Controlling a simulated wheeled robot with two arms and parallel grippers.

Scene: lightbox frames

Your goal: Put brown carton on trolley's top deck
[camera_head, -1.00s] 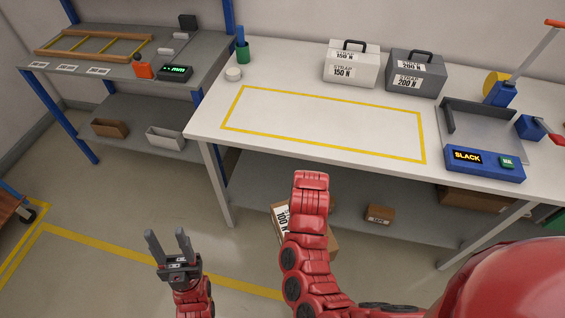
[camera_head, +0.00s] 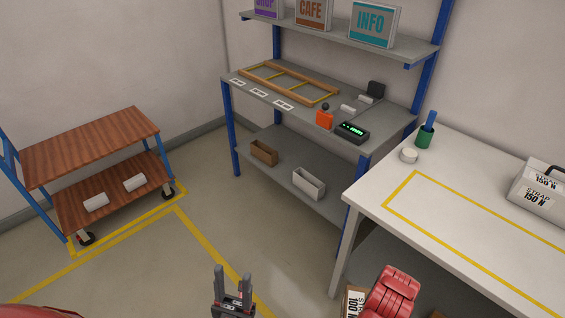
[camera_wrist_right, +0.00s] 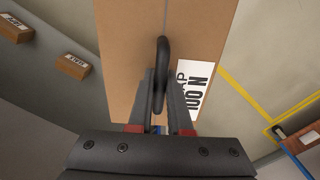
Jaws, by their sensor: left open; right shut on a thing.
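The brown carton (camera_wrist_right: 130,60) fills the middle of the right wrist view, with a white "100 N" label and a dark handle on its face. My right gripper (camera_wrist_right: 160,105) is shut on the handle. In the head view only a labelled edge of the carton (camera_head: 352,302) shows, low beside my red right arm; the rest is hidden. The trolley stands at the left, and its wooden top deck (camera_head: 90,145) is bare. My left gripper (camera_head: 233,280) is open and empty at the bottom, over the floor, right of and nearer than the trolley.
The trolley's lower deck (camera_head: 70,208) holds two white rolls. A grey shelf unit (camera_head: 330,190) stands at the back between trolley and white workbench (camera_head: 400,225). A grey strap case (camera_head: 540,190) sits on the bench. Floor between trolley and bench is clear, with yellow lines.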

